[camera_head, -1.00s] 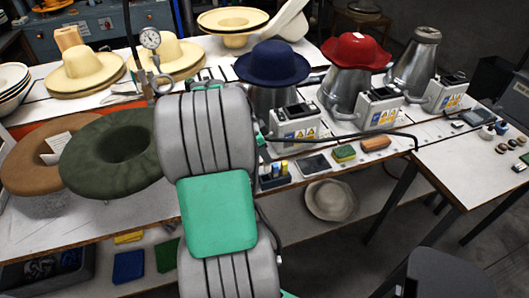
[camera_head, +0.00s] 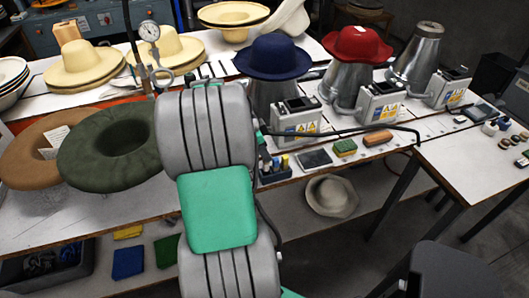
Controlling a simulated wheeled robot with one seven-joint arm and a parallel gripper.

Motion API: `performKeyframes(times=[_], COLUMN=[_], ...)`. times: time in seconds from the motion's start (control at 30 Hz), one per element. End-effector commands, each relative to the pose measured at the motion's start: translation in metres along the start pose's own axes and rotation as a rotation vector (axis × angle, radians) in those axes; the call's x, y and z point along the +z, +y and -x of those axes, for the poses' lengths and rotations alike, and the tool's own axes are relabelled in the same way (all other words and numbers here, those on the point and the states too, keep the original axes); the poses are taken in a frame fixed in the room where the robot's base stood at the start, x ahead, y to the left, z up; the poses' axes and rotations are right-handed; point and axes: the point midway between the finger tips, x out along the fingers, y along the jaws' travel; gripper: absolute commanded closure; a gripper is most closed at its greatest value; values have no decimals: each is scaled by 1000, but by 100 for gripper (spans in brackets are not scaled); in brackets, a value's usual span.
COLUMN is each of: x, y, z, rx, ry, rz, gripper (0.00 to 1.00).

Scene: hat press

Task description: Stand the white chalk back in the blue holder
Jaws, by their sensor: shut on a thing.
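The blue holder (camera_head: 275,175) stands on the white bench just right of my arm. It is small and dark blue, and short yellow and light blue sticks stand up from it. My arm covers the area to its left. I cannot make out the white chalk in this view. My gripper is hidden behind my own thick grey and green arm, so its fingers and anything between them do not show.
Right of the holder lie a dark flat pad (camera_head: 314,159), a green-yellow sponge (camera_head: 345,147) and a brown block (camera_head: 378,138). Behind stand metal presses with a blue hat (camera_head: 272,57) and a red hat (camera_head: 358,44). A green felt hat (camera_head: 85,150) lies left of my arm.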

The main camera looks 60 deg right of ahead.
Motion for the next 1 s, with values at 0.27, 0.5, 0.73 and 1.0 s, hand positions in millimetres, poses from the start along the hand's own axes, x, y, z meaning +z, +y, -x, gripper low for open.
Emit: performKeyframes(times=[0.27, 0.5, 0.73, 1.0], x=[1, 3, 5, 8], y=[0, 0, 0, 0], z=[-2, -7, -12, -18], rx=[0, 0, 0, 0], ry=[0, 0, 0, 0], rz=[0, 0, 0, 0], gripper=[100, 100, 100, 100])
